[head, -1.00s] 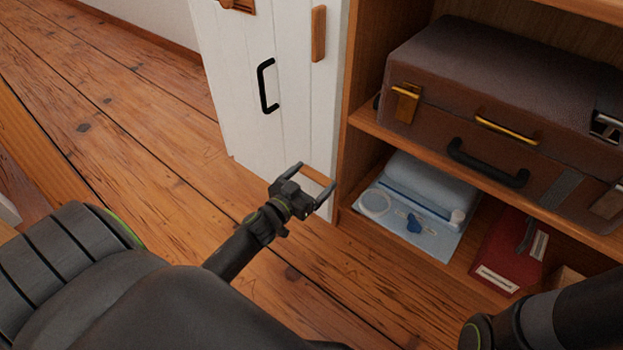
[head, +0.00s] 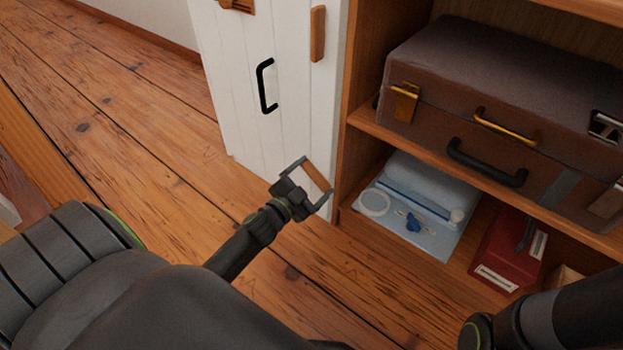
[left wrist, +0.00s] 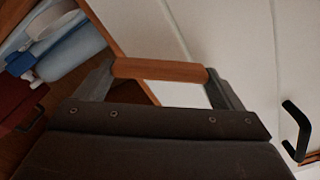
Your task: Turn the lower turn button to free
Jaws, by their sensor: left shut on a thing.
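The lower turn button (head: 316,174) is a small wooden bar low on the white door, near its right edge. My left gripper (head: 317,179) is shut on it, with one finger at each end of the bar. In the head view the bar slants down to the right. In the left wrist view the turn button (left wrist: 160,70) lies across between the two fingertips (left wrist: 158,75). The white door (head: 290,120) stands beside the open shelf. My right gripper is out of view; only part of that arm shows at the lower right.
An upright wooden turn button (head: 318,33) sits higher on the door, right of a black handle (head: 266,86). The shelf holds a brown suitcase (head: 500,105), a light blue item (head: 425,195) and a red box (head: 507,250). Plank floor (head: 150,150) lies clear at left.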

